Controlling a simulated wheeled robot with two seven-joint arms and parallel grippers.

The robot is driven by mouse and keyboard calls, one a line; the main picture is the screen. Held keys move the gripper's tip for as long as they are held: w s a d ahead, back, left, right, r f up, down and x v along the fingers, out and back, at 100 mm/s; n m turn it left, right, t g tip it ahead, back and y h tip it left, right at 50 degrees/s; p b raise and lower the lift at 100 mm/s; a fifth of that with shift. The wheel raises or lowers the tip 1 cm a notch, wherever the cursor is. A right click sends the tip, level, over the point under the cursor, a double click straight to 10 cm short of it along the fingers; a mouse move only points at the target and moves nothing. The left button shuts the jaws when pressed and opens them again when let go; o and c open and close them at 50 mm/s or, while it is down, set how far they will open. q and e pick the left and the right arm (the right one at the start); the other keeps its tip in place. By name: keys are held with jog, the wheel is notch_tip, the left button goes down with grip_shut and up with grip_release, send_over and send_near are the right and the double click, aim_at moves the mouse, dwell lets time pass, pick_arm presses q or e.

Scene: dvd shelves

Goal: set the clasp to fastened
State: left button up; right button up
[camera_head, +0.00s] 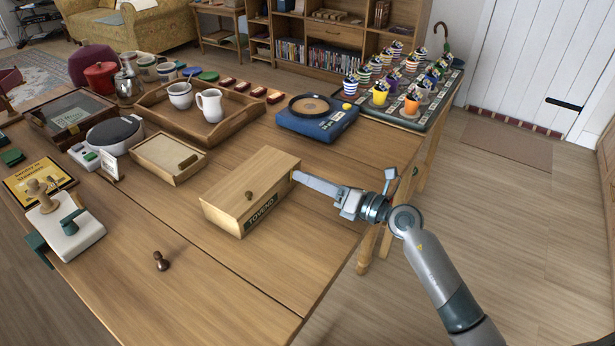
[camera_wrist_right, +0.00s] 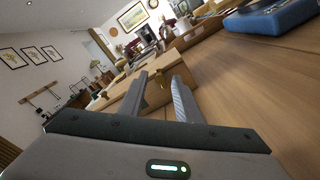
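A wooden box (camera_head: 235,190) with a dark lettered label on its front stands near the right edge of the table. It also shows in the wrist view (camera_wrist_right: 124,98). A small brass-coloured clasp (camera_wrist_right: 159,83) sits on the box's side. It is hidden in the head view, and I cannot tell whether it is fastened. My right gripper (camera_head: 297,176) is at the right side of the box. In the wrist view its two fingers (camera_wrist_right: 160,82) are apart, with the clasp showing between them; contact is unclear. My left gripper is not in view.
A blue record player (camera_head: 318,122) stands behind the box, beside a wooden tray (camera_head: 232,118) holding a mug and jug. A shallow wooden box (camera_head: 157,160) lies left. A small dark knob (camera_head: 160,261) lies in front. The table's front middle is mostly clear.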

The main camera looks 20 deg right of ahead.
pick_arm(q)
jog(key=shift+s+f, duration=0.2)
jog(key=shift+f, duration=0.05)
pick_arm(e)
jog(key=shift+w+a, duration=0.25)
jog(key=shift+w, duration=0.1)
grip_shut()
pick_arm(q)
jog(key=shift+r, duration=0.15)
pick_arm(e)
jog(key=shift+s+a+n, duration=0.1)
jog(key=shift+n, duration=0.4)
jog(key=shift+s+a+n, duration=0.15)
jog(key=shift+a+n, duration=0.05)
jog(key=shift+n, duration=0.8)
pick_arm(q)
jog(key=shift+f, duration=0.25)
